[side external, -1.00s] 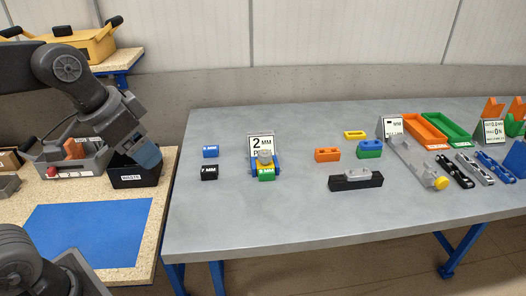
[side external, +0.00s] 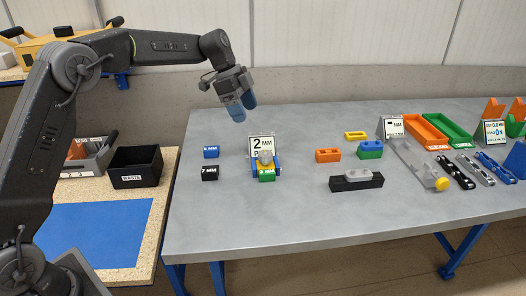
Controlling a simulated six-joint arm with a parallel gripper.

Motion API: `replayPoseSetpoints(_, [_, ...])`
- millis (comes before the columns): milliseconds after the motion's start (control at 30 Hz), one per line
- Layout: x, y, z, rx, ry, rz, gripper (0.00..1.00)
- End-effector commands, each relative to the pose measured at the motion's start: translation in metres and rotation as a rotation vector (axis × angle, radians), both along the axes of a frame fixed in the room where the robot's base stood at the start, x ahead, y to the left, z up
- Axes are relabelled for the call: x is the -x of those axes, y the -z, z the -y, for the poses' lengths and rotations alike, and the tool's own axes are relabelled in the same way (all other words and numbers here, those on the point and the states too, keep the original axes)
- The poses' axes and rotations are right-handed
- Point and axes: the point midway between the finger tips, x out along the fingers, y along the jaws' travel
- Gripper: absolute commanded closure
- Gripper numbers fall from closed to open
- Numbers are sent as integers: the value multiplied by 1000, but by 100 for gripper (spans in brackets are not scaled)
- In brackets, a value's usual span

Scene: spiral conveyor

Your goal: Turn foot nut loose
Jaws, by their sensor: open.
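My gripper (side external: 242,106) has blue fingertips. It hangs empty and open above the back left of the grey table, pointing down. Below it and slightly right stands a small fixture with a sign reading 2 MM (side external: 262,145). The fixture has a grey rounded piece (side external: 265,157) on top, blue sides and a green block (side external: 267,175) in front. My gripper is well above the fixture and touches nothing. No part is clearly recognisable as the foot nut. A yellow round knob (side external: 442,184) sits at the near end of a grey rail (side external: 415,163) on the right.
Blue (side external: 211,152) and black (side external: 209,173) labelled blocks lie left of the fixture. Orange (side external: 327,155) and blue-green (side external: 369,150) blocks and a black holder (side external: 356,181) stand right of it. Trays and dark bars fill the right side. A black waste bin (side external: 135,168) stands left.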

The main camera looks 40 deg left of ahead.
Motion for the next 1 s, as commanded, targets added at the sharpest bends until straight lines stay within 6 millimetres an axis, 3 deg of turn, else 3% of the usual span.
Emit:
replayPoseSetpoints(167, [-3,17,7,1,5,-2,31])
replayPoseSetpoints(700, [-15,110,43,-1,4,-1,31])
replayPoseSetpoints(1000, [-18,127,50,0,2,1,31])
